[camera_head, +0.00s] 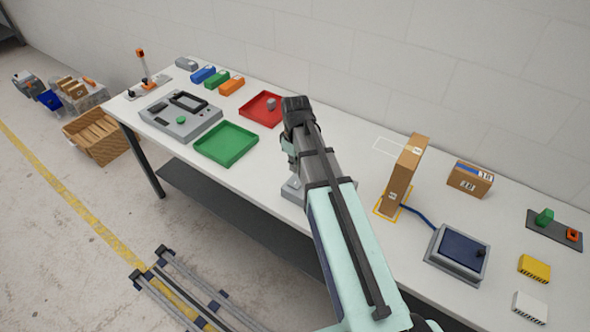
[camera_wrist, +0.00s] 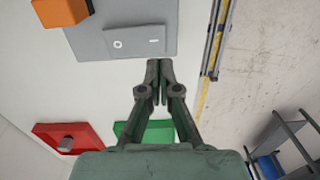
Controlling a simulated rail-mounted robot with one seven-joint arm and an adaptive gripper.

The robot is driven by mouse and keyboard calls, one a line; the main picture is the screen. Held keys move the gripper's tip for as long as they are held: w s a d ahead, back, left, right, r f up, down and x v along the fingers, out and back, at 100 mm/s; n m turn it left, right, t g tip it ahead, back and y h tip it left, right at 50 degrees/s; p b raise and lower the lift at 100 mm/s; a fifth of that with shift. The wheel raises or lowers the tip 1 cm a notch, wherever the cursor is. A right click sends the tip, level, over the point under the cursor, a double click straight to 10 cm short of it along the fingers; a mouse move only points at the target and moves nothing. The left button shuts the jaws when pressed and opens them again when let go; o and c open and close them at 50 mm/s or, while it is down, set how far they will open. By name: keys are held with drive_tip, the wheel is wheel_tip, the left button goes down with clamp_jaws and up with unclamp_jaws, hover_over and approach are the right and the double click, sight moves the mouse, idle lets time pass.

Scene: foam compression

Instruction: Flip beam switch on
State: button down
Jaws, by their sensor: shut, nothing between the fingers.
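The beam switch appears to be a grey rocker (camera_wrist: 128,43) marked with a circle and a dash, on a grey plate (camera_wrist: 193,22) in the wrist view. In the head view, a small part of a grey base (camera_head: 291,189) shows beside my arm; the rest is hidden. My gripper (camera_wrist: 158,66) is shut and empty. Its fingertips appear at the plate's edge, close to the dash end of the rocker. I cannot tell whether they touch it. The rocker's tilt is not clear.
A green tray (camera_head: 226,143) and a red tray (camera_head: 263,107) lie left of my gripper. A tall cardboard box (camera_head: 404,175) stands to the right. The table's front edge is near.

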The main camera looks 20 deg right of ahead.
wheel_tip(320, 180, up, 8)
drive_tip(key=b, duration=0.2)
drive_tip(key=shift+s+a+r, duration=0.15)
drive_tip(key=shift+s+a, duration=0.15)
drive_tip(key=shift+a, duration=0.05)
idle(0.3)
drive_tip(key=s+a+f+m+g+b, duration=0.1)
drive_tip(key=s+f, duration=0.1)
drive_tip(key=f, duration=0.3)
drive_tip(key=s+a+f+m+g+b, duration=0.1)
drive_tip(key=s+f, duration=0.2)
drive_tip(key=f, duration=0.3)
drive_tip(key=s+a+f+m, duration=0.1)
drive_tip(key=s+f+m, duration=0.1)
drive_tip(key=f, duration=0.4)
drive_tip(key=shift+s+a+g+b, duration=0.2)
drive_tip(key=shift+s+g+b, duration=0.2)
drive_tip(key=shift+s, duration=0.25)
drive_tip(key=s+d+f+m+g+b, duration=0.1)
drive_tip(key=s+f+m+g+b, duration=0.1)
drive_tip(key=s+f, duration=3.2)
drive_tip(key=shift+d+f+m+g, duration=0.15)
drive_tip(key=shift+f+m+g, duration=0.1)
drive_tip(key=shift+m+g, duration=0.7)
drive_tip(key=shift+s, duration=0.1)
